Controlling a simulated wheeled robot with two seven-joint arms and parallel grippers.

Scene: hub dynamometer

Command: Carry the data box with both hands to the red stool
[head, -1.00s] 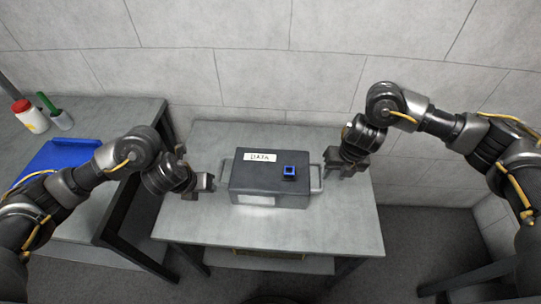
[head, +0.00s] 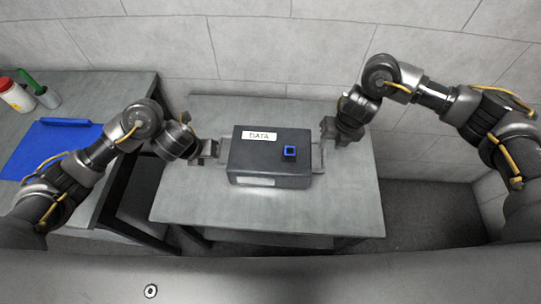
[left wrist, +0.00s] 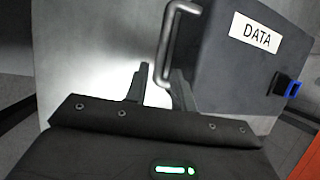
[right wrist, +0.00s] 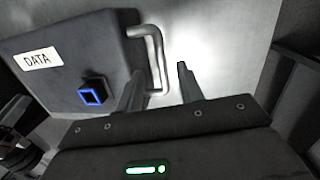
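The dark grey data box (head: 270,165) has a white DATA label, a blue square socket and a handle at each end. It sits on a grey table (head: 340,205). My left gripper (head: 212,150) is at its left handle; in the left wrist view the open fingers (left wrist: 160,88) straddle the lower end of that handle (left wrist: 172,50). My right gripper (head: 328,130) is at the right handle; in the right wrist view its open fingers (right wrist: 161,88) stand either side of that handle (right wrist: 158,50).
A block wall (head: 290,50) stands close behind. Bare tabletop surrounds the box.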

